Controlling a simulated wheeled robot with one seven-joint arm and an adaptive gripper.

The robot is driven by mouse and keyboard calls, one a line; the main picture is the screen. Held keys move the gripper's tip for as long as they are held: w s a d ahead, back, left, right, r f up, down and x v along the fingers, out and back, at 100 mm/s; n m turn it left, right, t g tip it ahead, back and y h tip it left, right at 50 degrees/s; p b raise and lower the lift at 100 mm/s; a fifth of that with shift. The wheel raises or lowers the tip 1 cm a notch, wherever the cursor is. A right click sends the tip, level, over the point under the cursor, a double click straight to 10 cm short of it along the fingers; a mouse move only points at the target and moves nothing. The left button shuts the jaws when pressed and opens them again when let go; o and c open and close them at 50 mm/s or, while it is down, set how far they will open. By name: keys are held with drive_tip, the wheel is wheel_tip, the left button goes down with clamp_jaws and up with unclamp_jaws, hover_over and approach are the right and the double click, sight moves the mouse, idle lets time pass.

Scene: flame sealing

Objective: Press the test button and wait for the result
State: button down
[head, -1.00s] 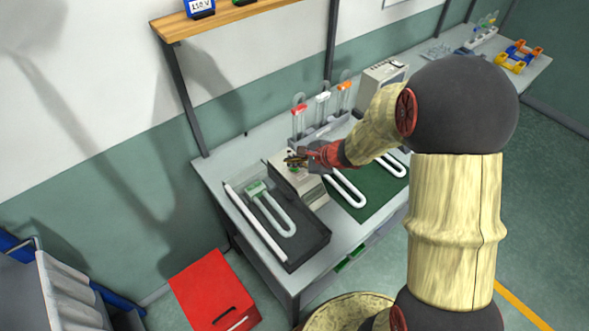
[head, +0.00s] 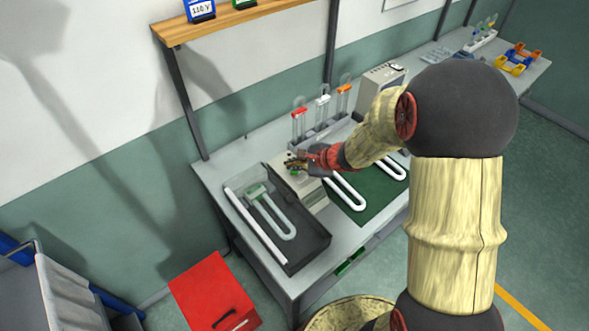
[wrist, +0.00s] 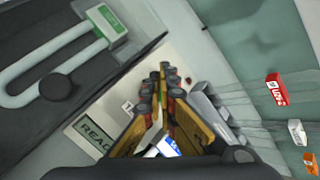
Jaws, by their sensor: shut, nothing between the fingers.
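The tester is a pale beige box (head: 312,193) on the bench, between the dark tray and the green mat. In the wrist view its face (wrist: 185,68) lies below my fingers, and its display (wrist: 96,133) shows letters starting "REA", the rest covered by a finger. My gripper (head: 291,164) is shut and empty over the top of the tester. In the wrist view the fingertips (wrist: 166,76) are together above the tester's face. I cannot tell whether they touch it. The test button cannot be made out; the fingers may hide it.
A dark tray (head: 304,252) left of the tester holds a U-shaped tube with a green end piece (head: 257,189). A green mat (head: 369,211) with white U-tubes lies to the right. A rack (head: 322,136) with coloured-capped tubes stands behind. A red box (head: 213,290) is below the bench.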

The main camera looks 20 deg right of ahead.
sight(294, 176)
drive_tip(key=shift+f, duration=0.2)
drive_tip(key=shift+f+b, duration=0.3)
drive_tip(key=shift+b, duration=0.4)
drive_tip(key=shift+f+b, duration=0.45)
drive_tip(key=shift+b, duration=0.1)
idle(0.8)
drive_tip(key=shift+r, duration=0.1)
drive_tip(key=shift+r+p, duration=0.6)
drive_tip(key=shift+r, duration=0.3)
wheel_tip(294, 176, up, 6)
drive_tip(key=p, duration=0.4)
idle(0.7)
